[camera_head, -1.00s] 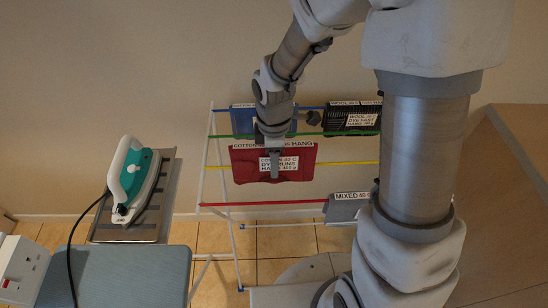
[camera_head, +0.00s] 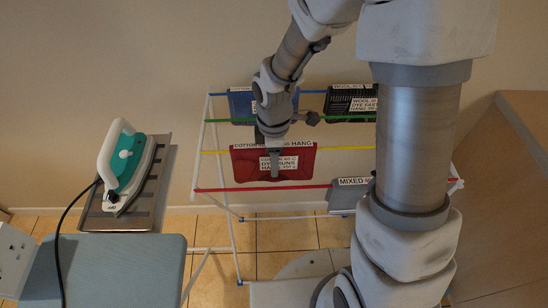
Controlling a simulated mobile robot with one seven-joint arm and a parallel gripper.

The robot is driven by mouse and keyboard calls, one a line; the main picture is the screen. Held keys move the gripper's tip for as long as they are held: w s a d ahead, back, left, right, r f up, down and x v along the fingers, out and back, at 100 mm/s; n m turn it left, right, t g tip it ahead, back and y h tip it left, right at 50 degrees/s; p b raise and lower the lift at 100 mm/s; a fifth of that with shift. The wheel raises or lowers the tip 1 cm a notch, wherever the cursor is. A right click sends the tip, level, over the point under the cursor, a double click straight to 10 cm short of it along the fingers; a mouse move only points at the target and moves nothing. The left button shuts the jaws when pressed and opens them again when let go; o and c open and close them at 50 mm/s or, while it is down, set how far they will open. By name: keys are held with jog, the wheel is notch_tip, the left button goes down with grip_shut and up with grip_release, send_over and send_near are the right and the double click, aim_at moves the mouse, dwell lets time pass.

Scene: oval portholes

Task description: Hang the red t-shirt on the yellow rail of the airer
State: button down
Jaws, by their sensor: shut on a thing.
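The red t-shirt (camera_head: 245,168) is a folded dark red panel with white printed labels, and it faces me at the airer. My gripper (camera_head: 275,174) is shut on it near its middle. The yellow rail (camera_head: 345,149) shows to the left and right of the shirt, close to the height of its top edge. Its stretch behind the shirt is hidden. I cannot tell whether the shirt rests over the rail or hangs just in front of it. The airer (camera_head: 214,155) stands upright with white legs.
A blue garment (camera_head: 240,104) and a black one (camera_head: 345,103) hang on the upper rails. A grey one (camera_head: 343,200) hangs at the red rail (camera_head: 240,189). An iron (camera_head: 125,165) and ironing board (camera_head: 120,262) stand left. A wooden panel (camera_head: 500,190) stands right.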

jog(key=shift+c, duration=1.2)
grip_release()
notch_tip(320, 180, up, 18)
jog(key=f+p, duration=0.1)
jog(key=p, duration=0.2)
jog(key=s+d+r+m+t, duration=0.5)
jog(key=s+d+r+m, duration=0.5)
jog(key=m, duration=0.7)
jog(key=shift+s+d+r+m+t, duration=0.2)
jog(key=shift+s+d+m+t, duration=0.1)
jog(key=shift+s, duration=0.9)
